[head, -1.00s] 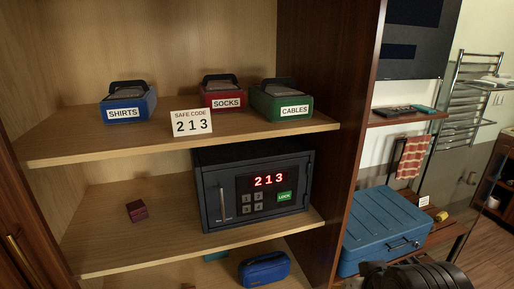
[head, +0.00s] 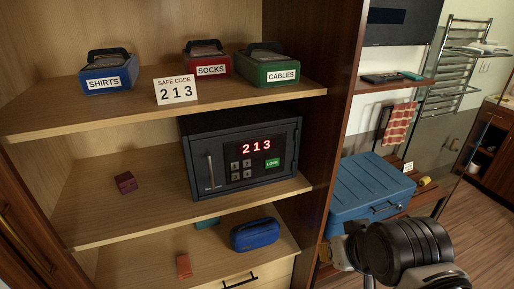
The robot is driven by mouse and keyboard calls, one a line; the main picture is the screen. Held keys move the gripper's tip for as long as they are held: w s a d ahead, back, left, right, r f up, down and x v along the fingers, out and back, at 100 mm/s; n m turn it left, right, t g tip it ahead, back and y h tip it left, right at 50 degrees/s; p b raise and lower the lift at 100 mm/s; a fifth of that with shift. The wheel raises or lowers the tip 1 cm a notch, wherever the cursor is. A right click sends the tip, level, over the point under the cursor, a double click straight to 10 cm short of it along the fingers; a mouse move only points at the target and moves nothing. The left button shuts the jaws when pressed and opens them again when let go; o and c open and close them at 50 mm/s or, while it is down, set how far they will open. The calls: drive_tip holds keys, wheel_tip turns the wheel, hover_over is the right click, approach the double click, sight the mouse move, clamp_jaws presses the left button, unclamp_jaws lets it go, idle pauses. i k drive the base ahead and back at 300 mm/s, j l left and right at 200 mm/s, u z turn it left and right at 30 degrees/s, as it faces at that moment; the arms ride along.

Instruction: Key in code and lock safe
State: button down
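The dark safe (head: 206,150) stands on the middle shelf with its door shut. Its red display (head: 257,147) reads 213. A white card (head: 176,91) on the upper shelf reads SAFE CODE 213. Black and grey links of my arm show at the lower right, in front of the blue chest and well apart from the safe.
Blue SHIRTS (head: 107,81), red SOCKS (head: 208,69) and green CABLES (head: 265,72) boxes stand on the upper shelf. A small dark red box (head: 125,182) is left of the safe. A blue pouch (head: 254,234) lies below. A blue chest (head: 367,186) stands right of the cabinet's side panel.

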sight(269, 163)
drive_tip(key=j, duration=0.7)
drive_tip(key=i+j+z, duration=0.15)
drive_tip(key=j, duration=0.55)
